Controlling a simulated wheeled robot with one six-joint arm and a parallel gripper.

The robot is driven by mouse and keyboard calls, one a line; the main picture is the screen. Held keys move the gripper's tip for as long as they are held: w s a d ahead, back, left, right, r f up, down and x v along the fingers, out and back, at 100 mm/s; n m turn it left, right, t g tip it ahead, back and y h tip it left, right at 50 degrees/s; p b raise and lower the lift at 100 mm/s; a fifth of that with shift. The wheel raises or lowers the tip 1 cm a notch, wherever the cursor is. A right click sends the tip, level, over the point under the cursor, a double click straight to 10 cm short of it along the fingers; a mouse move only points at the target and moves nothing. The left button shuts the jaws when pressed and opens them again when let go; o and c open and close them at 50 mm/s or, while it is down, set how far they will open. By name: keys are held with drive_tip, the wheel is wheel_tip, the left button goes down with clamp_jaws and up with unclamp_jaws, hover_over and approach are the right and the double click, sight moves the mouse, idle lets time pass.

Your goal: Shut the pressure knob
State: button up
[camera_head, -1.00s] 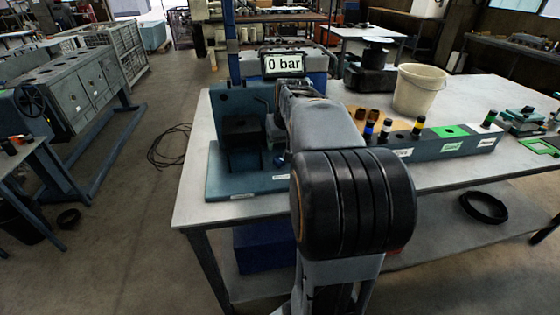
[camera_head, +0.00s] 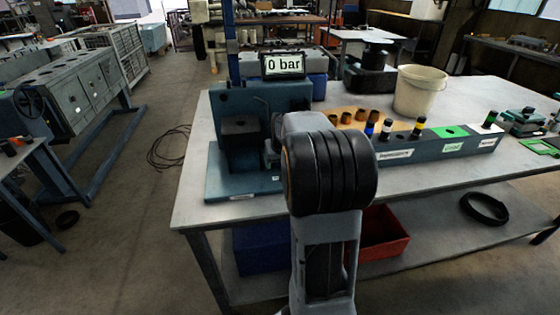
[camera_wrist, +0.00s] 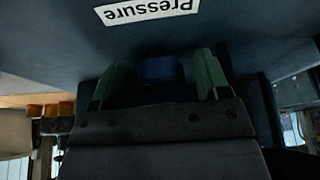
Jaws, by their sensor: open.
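The pressure knob (camera_wrist: 160,69) is a dark blue knob on a dark blue-grey panel. In the wrist view it sits under an upside-down white "Pressure" label (camera_wrist: 146,12). My gripper (camera_wrist: 162,77) is open, with one green fingertip on each side of the knob. A gap shows on both sides, and I cannot tell whether either finger touches it. In the head view the knob and my gripper are hidden behind my arm.
A long rack (camera_head: 470,145) with labels and several coloured-ring parts lies on the table to the right. A white bucket (camera_head: 418,92) and several copper-coloured cups (camera_head: 361,115) stand behind it. A red bin (camera_head: 385,235) is on the lower shelf. The floor at left is mostly clear.

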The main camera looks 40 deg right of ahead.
drive_tip(key=c, duration=0.9)
drive_tip(key=shift+m+g+h, duration=0.5)
drive_tip(key=shift+m+h, duration=0.2)
drive_tip(key=shift+m, duration=1.5)
drive_tip(key=o, duration=0.9)
drive_tip(key=shift+a+r, duration=0.1)
drive_tip(key=shift+r, duration=0.05)
drive_tip(key=v, duration=1.3)
drive_tip(key=shift+r+p, duration=0.3)
drive_tip(key=shift+p, duration=0.1)
drive_tip(key=shift+s, duration=0.1)
